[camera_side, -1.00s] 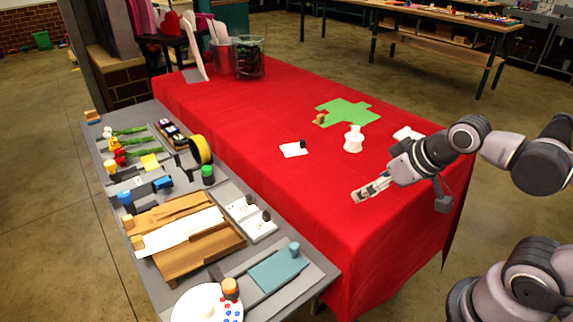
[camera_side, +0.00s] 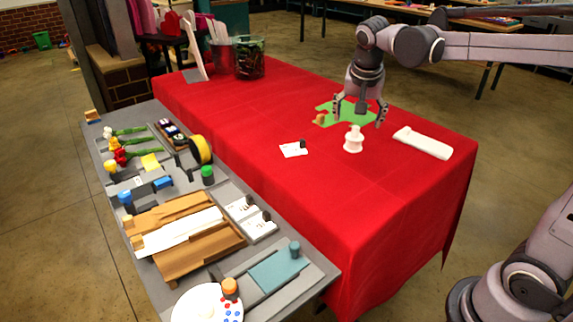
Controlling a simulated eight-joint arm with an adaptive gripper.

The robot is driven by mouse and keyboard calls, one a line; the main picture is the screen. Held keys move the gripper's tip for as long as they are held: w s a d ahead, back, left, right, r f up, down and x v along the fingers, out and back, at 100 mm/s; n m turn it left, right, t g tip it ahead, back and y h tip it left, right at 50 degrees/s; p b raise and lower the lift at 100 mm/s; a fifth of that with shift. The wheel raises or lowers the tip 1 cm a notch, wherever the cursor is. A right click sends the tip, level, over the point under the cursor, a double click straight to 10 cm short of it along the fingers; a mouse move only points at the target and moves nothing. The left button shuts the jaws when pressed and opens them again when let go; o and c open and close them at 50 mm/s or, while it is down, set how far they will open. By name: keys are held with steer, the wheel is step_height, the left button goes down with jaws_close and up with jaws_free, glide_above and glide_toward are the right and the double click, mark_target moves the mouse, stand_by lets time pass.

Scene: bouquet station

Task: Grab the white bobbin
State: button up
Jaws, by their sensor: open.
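The white bobbin (camera_side: 353,140) stands upright on the red-covered table (camera_side: 310,215), right of the table's middle. My gripper (camera_side: 359,113) points down with its two fingers spread wide, one to each side in the picture. It is open and empty. In the picture the fingertips show just above and behind the bobbin's top. I cannot tell the exact depth between them.
A green mat (camera_side: 330,108) with a small brown block (camera_side: 319,119) lies behind the bobbin. A white card (camera_side: 293,150) with a dark piece lies to its left, and a white roll (camera_side: 423,143) to its right. The front of the red cloth is clear.

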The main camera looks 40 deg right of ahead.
mark_target(355, 136)
steer(key=w+d+f+m, duration=0.2)
steer(key=d, duration=0.1)
steer(key=w+d+f+m+g+h, duration=0.1)
steer(key=w+d+f+m, duration=0.1)
steer(key=w+d+f, duration=0.1)
steer(key=shift+w+f+g, duration=0.1)
steer(key=shift+f+g, duration=0.2)
steer(key=shift+f, duration=0.05)
steer(key=x, duration=0.4)
steer(key=shift+s+a+f, duration=0.2)
steer(key=shift+s+a, duration=0.05)
steer(key=shift+a, duration=0.05)
steer(key=shift+d+f, duration=0.25)
steer(key=shift+f, duration=0.4)
steer(key=c, duration=1.3)
